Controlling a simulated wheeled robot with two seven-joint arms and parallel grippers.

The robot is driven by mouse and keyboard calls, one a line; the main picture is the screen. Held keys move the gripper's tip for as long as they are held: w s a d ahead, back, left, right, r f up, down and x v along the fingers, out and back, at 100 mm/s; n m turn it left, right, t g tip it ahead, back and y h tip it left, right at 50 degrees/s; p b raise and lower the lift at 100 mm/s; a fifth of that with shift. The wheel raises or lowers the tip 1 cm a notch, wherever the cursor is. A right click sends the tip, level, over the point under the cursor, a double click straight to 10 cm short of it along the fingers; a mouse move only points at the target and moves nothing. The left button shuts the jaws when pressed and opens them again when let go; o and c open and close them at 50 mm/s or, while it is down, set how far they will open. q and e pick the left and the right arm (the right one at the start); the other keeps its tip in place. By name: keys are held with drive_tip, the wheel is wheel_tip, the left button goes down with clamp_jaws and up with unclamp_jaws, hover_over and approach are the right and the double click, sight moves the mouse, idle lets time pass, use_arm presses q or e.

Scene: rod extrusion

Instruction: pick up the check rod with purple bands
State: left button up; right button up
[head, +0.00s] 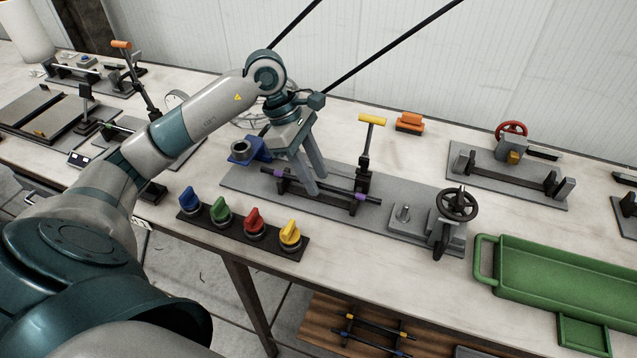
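The check rod with purple bands (337,191) is a thin dark rod lying across low dark supports on a grey base plate (240,184). One purple band shows near its left end and one near its right end. My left gripper (316,184) reaches down from above to the rod's middle, between the two bands. Its two fingers stand apart, one on the near side and one on the far side of the rod. Contact with the rod cannot be made out. My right gripper is not in view.
A yellow-handled lever (367,145) stands close behind the rod's right part. A blue holder with a ring (243,150) is to the left. Coloured knobs (254,222) line the front edge. A black handwheel (456,203) and a green tray (560,270) are to the right.

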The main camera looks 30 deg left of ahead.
use_arm(q)
clamp_jaws()
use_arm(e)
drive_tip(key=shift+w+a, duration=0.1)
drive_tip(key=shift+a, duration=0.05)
use_arm(q)
drive_tip(key=shift+r, duration=0.15)
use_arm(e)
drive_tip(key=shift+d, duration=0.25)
